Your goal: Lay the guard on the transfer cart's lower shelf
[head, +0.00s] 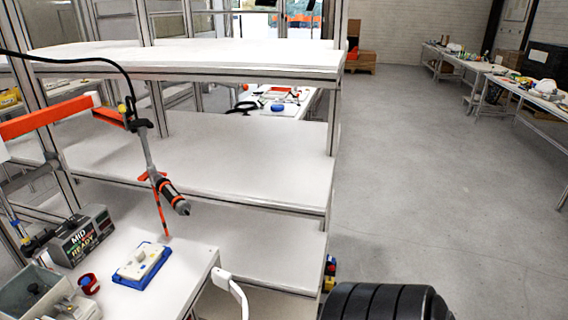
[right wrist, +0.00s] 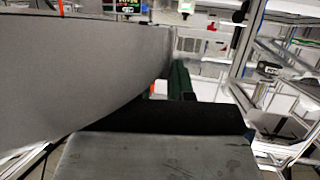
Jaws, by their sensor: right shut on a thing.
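A large grey curved piece (right wrist: 80,75), seemingly the guard, fills the left of the right wrist view very close to the camera. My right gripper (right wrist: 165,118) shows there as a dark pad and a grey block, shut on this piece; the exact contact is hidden. In the head view, a metal frame with several white shelves stands ahead; I cannot tell for certain that it is the transfer cart. Its middle shelf (head: 220,160) and lower shelf (head: 260,245) look bare. My left gripper is not in view. The guard cannot be made out in the head view.
A workbench (head: 190,270) at lower left holds a blue tray (head: 142,264), a red cup (head: 88,283) and a display box (head: 82,236). A hanging screwdriver (head: 172,195) juts before the shelves. Floor (head: 430,180) to the right is clear.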

